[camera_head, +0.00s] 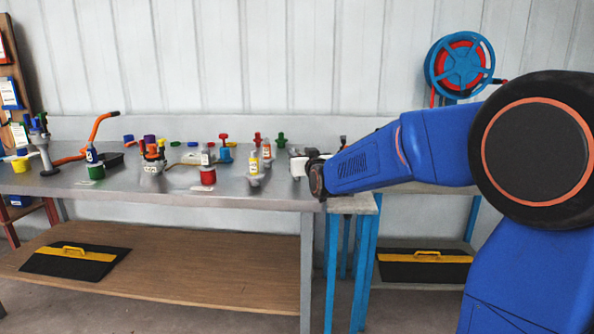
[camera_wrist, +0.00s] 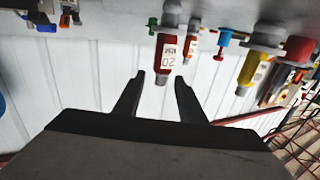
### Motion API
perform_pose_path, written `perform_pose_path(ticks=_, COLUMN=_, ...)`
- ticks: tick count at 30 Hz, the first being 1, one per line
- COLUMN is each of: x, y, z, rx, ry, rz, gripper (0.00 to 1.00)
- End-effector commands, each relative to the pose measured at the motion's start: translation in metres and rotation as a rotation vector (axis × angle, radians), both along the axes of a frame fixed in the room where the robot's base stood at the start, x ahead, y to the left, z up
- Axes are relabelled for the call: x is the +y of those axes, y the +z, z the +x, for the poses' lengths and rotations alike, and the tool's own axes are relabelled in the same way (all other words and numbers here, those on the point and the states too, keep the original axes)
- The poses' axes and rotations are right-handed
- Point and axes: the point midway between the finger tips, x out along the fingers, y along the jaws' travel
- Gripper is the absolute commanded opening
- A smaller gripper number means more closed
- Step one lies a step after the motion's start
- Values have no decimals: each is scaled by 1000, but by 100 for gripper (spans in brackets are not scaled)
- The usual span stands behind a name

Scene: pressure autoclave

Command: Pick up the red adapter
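In the wrist view, which looks upside down, a red bottle-shaped piece (camera_wrist: 168,52) with a white label hangs just beyond the fingertips. It is the nearest red thing to my gripper, and I cannot tell for sure that it is the red adapter. My gripper (camera_wrist: 160,82) is open, with nothing held between its two dark fingers. In the head view, small red pieces (camera_head: 257,139) stand toward the right end of the metal bench (camera_head: 130,190). My arm reaches the bench's right end there, and the fingers cannot be made out.
A yellow bottle (camera_wrist: 250,72) and a red-topped pot (camera_wrist: 299,48) stand beside the red piece in the wrist view. A red pot (camera_head: 207,176) and a green pot (camera_head: 96,171) stand on the bench. A blue hose reel (camera_head: 460,64) is at the back right.

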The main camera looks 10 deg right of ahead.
Motion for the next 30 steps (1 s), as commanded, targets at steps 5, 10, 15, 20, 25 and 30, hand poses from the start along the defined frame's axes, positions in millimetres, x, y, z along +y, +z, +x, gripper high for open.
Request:
perform_pose_path(ticks=5, x=3, y=-1, z=25, rx=0, ry=0, rz=0, gripper=37)
perform_pose_path(ticks=10, x=4, y=0, z=35, rx=0, ry=0, rz=0, gripper=37)
perform_pose_path(ticks=15, x=4, y=0, z=35, rx=0, ry=0, rz=0, gripper=37)
perform_pose_path(ticks=20, x=4, y=0, z=34, rx=0, ry=0, rz=0, gripper=0)
perform_pose_path(ticks=25, x=4, y=0, z=34, rx=-1, ry=0, rz=0, gripper=0)
perform_pose_path(ticks=30, x=4, y=2, z=34, rx=-1, ry=0, rz=0, gripper=0)
